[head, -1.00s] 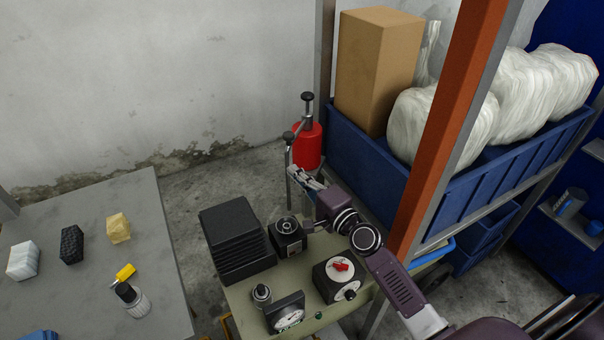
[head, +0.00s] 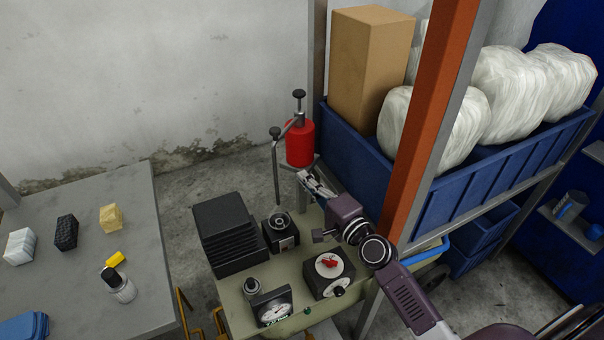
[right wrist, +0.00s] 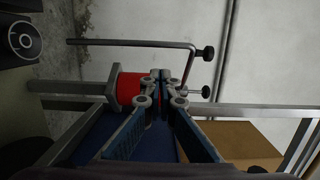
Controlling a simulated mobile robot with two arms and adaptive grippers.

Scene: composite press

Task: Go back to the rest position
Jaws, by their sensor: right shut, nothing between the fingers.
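My right gripper (head: 305,180) is shut and empty. In the head view it shows above the back of the green press table (head: 237,303), in front of the red cylinder (head: 300,146) with its bent metal handle (head: 276,172). In the right wrist view my right gripper (right wrist: 161,76) has its fingertips together, with the red cylinder (right wrist: 127,89) just behind them to the left. The bent handle (right wrist: 130,42) runs above them there. My left gripper is in neither view.
An orange post (head: 437,130) stands close beside my right arm. Behind it, a blue bin (head: 350,139) holds a cardboard box (head: 370,70) and wrapped white bundles (head: 504,88). A dial box (head: 329,284) sits below my arm. A grey table (head: 142,240) stands at left.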

